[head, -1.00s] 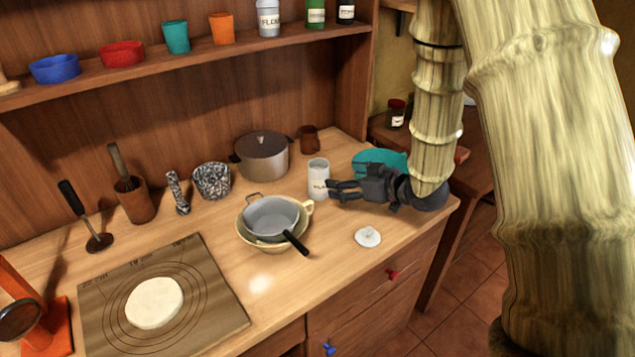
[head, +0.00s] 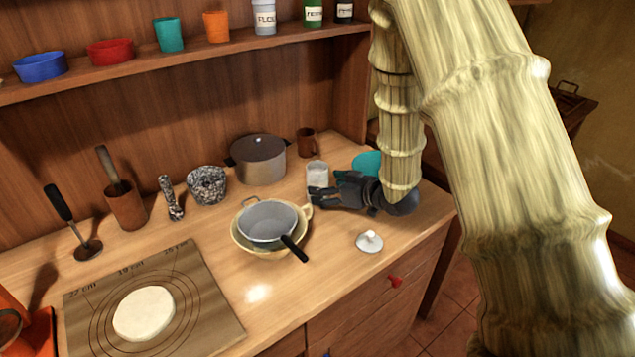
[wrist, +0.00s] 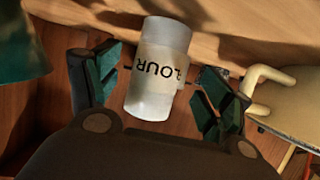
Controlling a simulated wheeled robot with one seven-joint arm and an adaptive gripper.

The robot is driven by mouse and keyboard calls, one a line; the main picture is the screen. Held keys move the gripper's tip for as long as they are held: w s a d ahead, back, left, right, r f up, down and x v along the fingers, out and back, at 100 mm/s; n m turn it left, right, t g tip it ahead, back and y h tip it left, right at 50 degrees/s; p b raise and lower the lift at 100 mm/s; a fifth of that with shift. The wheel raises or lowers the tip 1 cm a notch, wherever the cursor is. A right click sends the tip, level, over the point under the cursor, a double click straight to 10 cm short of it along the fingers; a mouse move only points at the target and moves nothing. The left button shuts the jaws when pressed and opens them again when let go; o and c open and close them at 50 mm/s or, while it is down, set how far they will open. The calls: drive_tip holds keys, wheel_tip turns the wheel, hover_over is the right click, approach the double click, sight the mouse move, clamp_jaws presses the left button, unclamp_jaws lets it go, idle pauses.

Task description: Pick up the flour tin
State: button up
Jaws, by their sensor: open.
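The flour tin (head: 317,172) is a pale, whitish cylinder standing upright on the wooden counter. In the wrist view the tin (wrist: 160,65) shows a cream label reading "FLOUR", upside down. My gripper (head: 318,194) is low and level, reaching in from the right, and its fingers hide the tin's lower part in the head view. In the wrist view my open gripper (wrist: 158,88) has one dark green-padded finger on each side of the tin, with a visible gap on both sides. A similar white container (head: 264,16) with a partly readable label stands on the shelf.
A cream bowl (head: 240,243) with a grey pan (head: 268,220) in it stands left of the tin. A lidded pot (head: 258,160) and brown mug (head: 306,142) are behind. A teal item (head: 368,163) lies right, a white lid (head: 369,241) in front.

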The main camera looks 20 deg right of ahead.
sight(316, 166)
drive_tip(key=x, duration=0.1)
drive_tip(key=p+x, duration=0.1)
drive_tip(key=x, duration=0.2)
drive_tip(key=shift+w+a+r, duration=0.15)
drive_tip(key=shift+w+r, duration=0.1)
drive_tip(key=shift+w, duration=0.3)
drive_tip(key=c, duration=1.4)
drive_tip(key=shift+r, duration=0.15)
drive_tip(key=shift+r+b, duration=0.5)
drive_tip(key=shift+r, duration=4.4)
